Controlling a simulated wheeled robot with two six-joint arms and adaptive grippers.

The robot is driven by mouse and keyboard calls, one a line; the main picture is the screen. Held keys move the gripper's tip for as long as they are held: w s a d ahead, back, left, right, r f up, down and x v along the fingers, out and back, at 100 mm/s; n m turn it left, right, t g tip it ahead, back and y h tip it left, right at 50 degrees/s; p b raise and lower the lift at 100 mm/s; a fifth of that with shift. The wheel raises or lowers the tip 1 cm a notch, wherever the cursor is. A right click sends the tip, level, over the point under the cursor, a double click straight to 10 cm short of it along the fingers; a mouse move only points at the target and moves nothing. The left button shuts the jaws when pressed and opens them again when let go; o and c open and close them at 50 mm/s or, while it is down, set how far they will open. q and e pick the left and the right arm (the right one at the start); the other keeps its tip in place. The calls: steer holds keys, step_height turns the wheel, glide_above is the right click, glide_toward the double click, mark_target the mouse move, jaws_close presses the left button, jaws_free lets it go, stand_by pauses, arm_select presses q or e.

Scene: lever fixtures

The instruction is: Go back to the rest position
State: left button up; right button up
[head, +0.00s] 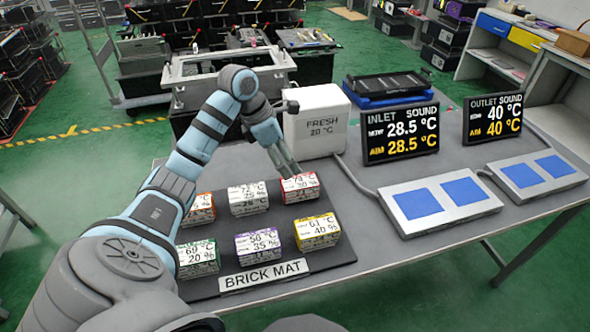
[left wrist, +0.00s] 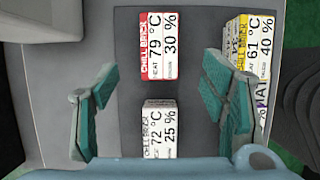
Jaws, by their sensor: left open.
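My left gripper (head: 287,164) reaches over the brick mat (head: 222,228) on the table, its tips close to the red-edged brick (head: 299,188). In the left wrist view the fingers (left wrist: 158,97) are wide apart with nothing held between them. The red-edged brick (left wrist: 158,46) lies beyond the fingers there, and the white brick (left wrist: 158,131) shows between and below them. The yellow-edged brick (left wrist: 244,45) is behind the right finger. Whether a finger touches a brick cannot be told. My right gripper is not in view.
The white brick (head: 248,199), orange brick (head: 199,208), green brick (head: 197,258), purple brick (head: 258,244) and yellow brick (head: 317,231) sit on the mat. A white "FRESH" box (head: 315,126) stands behind. Display screens (head: 400,132) and blue-padded plates (head: 441,203) are right.

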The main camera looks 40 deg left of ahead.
arm_select(q)
steer(key=shift+s+a+r, duration=0.1)
steer(key=shift+s+r, duration=0.05)
steer(key=shift+r, duration=0.4)
